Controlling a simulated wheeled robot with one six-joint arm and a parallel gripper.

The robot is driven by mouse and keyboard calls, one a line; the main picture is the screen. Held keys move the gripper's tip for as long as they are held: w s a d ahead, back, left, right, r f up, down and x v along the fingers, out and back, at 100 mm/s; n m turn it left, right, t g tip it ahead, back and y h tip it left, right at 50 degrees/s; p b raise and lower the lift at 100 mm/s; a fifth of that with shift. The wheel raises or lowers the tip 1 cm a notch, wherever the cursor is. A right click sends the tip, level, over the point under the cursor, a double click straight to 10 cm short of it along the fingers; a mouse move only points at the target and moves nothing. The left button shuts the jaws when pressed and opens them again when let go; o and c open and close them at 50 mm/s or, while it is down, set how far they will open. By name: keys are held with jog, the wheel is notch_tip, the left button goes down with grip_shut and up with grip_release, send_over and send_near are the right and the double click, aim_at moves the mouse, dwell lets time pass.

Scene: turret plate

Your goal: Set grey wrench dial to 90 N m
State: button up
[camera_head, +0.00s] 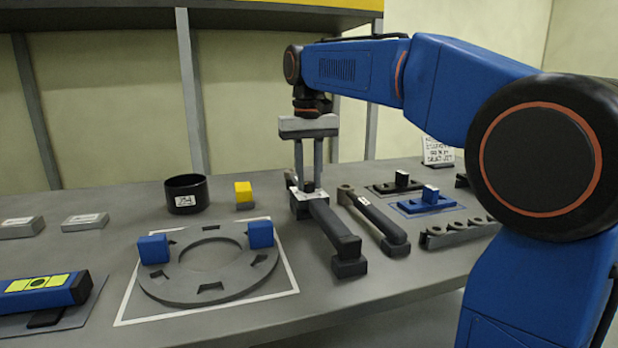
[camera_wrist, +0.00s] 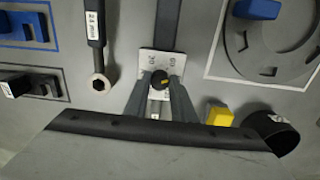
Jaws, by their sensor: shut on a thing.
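The grey wrench (camera_head: 328,223) lies on the bench in the head view, its dark handle end toward the front edge. Its bar also shows at the top of the wrist view (camera_wrist: 168,25). A pale dial plate (camera_wrist: 160,62) with small printed figures, too small to read surely, sits on it. A black dial knob (camera_wrist: 160,80) with a small yellowish mark stands on the plate. My gripper (camera_head: 308,187) points straight down, with its fingers shut on the knob; the fingers also show in the wrist view (camera_wrist: 162,97). I cannot tell which figure the mark meets.
A second wrench (camera_head: 378,218) lies close to the right. Left are a ring plate (camera_head: 165,282) with blue blocks, a black cup (camera_head: 186,194) and a yellow block (camera_head: 243,191). Right are blue (camera_head: 427,204) and black (camera_head: 396,186) fixtures and a notched rack (camera_head: 456,234).

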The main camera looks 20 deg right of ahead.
aim_at(308, 183)
jog(key=m, duration=0.4)
jog(key=shift+m, duration=0.3)
dwell(0.3)
jog(key=o, duration=1.1)
jog(key=shift+c, duration=0.2)
jog(key=shift+r, duration=0.1)
notch_tip(308, 183, up, 12)
jog(key=shift+a, duration=0.1)
